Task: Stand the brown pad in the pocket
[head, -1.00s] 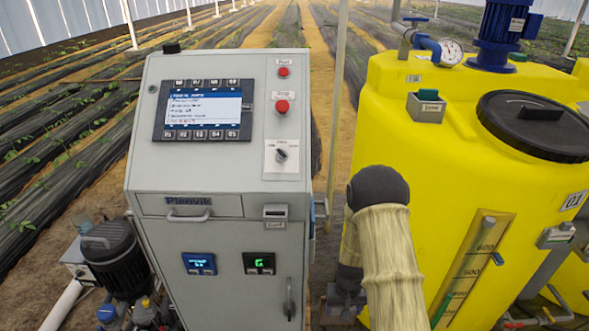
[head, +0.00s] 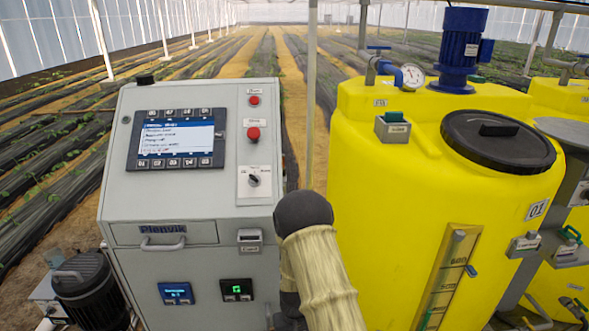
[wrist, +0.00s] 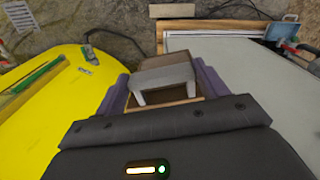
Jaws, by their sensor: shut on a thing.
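My gripper (wrist: 165,92) shows in the wrist view, with purple fingers either side of a blocky piece. The piece has a brownish top and a paler grey front, and I take it to be the brown pad (wrist: 165,62). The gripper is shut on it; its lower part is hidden. My gripper is not visible in the head view. Which holder is the pocket is not clear. A small grey holder with a green piece (head: 393,128) sits on the yellow tank. Another grey holder (head: 525,244) is on the tank's right side.
The grey control cabinet (head: 190,205) stands left of the yellow tank (head: 400,200), which has a black lid (head: 498,141), a blue motor (head: 462,50) and a gauge (head: 412,76). A thin post (head: 311,100) rises behind the gap between them. A dark pump (head: 88,290) stands lower left.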

